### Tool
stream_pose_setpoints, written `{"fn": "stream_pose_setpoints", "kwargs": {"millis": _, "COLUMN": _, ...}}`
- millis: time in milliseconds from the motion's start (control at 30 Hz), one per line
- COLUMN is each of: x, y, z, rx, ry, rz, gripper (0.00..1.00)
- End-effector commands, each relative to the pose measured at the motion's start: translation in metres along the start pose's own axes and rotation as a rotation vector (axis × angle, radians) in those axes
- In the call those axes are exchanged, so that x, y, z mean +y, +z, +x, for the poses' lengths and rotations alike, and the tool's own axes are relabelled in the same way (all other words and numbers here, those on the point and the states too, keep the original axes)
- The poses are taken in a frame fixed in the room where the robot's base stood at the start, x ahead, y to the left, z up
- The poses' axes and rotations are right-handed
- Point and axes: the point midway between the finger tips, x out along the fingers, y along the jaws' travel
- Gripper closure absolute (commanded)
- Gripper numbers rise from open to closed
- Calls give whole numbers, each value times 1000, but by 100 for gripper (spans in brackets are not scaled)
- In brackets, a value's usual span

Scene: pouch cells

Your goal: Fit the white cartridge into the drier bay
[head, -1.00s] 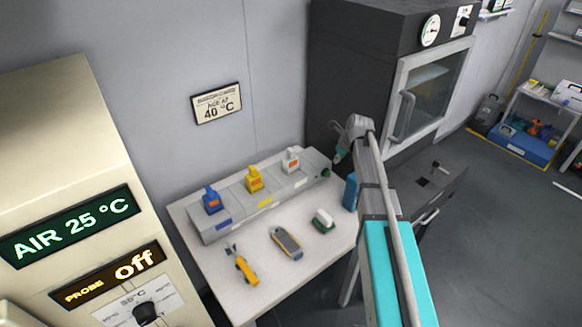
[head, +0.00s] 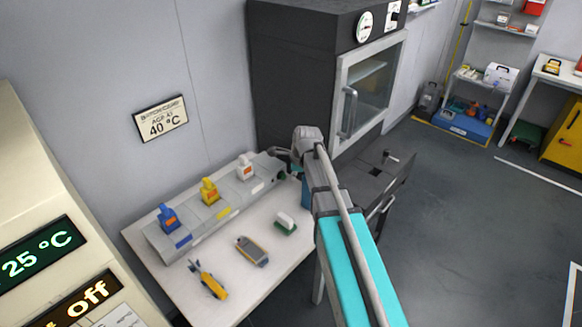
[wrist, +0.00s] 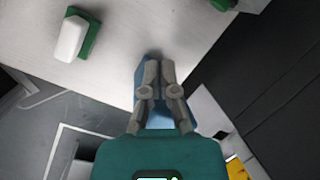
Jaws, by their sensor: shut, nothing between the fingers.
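The white cartridge (head: 244,168), with an orange label, stands upright at the right end of the sloped grey rack (head: 190,236). Blue (head: 168,218) and yellow (head: 209,191) cartridges stand left of it in the same rack. In the wrist view my gripper (wrist: 159,68) is shut and empty, with a blue object (wrist: 140,75) behind the fingers. The white cartridge cannot be made out there. A dark bench with a small square opening (head: 374,171) is right of the table; I cannot tell whether this is the drier bay.
A white-and-green block (head: 286,224), a grey handheld device (head: 252,251) and a yellow tool (head: 208,281) lie on the white table (head: 240,297). A blue container (head: 306,191) is partly hidden by my arm. A dark oven (head: 300,80) with a closed glass door stands behind.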

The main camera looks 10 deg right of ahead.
Motion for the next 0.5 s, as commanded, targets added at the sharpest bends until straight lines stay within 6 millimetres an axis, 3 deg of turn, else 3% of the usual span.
{"fn": "stream_pose_setpoints", "kwargs": {"millis": 33, "x": 13, "y": -2, "z": -2, "rx": 8, "ry": 8, "rz": -76, "gripper": 100}}
{"fn": "stream_pose_setpoints", "kwargs": {"millis": 500, "x": 97, "y": -21, "z": -16, "rx": 60, "ry": 116, "rz": -840, "gripper": 100}}
